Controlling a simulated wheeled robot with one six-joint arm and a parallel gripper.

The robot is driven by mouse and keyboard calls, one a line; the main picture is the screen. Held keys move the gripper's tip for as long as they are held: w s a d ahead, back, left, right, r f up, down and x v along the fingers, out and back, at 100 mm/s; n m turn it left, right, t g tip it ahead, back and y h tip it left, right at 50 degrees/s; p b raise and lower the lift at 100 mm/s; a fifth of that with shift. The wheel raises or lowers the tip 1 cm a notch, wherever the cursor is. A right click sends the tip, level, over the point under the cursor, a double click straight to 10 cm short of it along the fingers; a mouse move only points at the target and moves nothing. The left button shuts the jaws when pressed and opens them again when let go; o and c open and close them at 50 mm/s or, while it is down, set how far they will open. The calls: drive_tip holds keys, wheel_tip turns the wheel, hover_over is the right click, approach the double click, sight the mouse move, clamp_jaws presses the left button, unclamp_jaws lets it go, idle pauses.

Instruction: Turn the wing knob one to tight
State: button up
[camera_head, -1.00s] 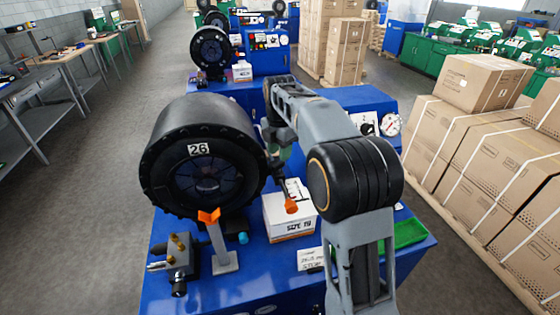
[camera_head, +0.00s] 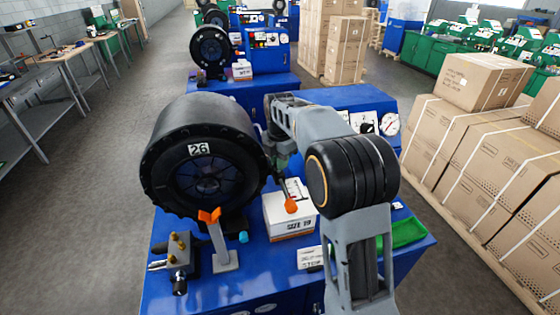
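No part is clearly marked as wing knob one. An orange piece (camera_head: 291,206) shows at the lower end of a dark rod, in front of a white box; I cannot tell if it is a wing knob. An orange V-shaped piece (camera_head: 209,215) tops a grey post left of it. The black round crimper head (camera_head: 205,115), labelled 26, stands behind the post. My gripper (camera_head: 281,160) is beside the right side of the crimper head, mostly hidden by my own arm. Its fingers and any contact are not clear.
Stacked cartons (camera_head: 485,170) stand at the right. Grey floor (camera_head: 85,215) is open at the left.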

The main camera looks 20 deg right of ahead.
clamp_jaws()
drive_tip(key=shift+s+m, duration=0.1)
drive_tip(key=shift+m, duration=2.7)
drive_tip(key=shift+o, duration=2.4)
unclamp_jaws()
wheel_tip(320, 180, up, 14)
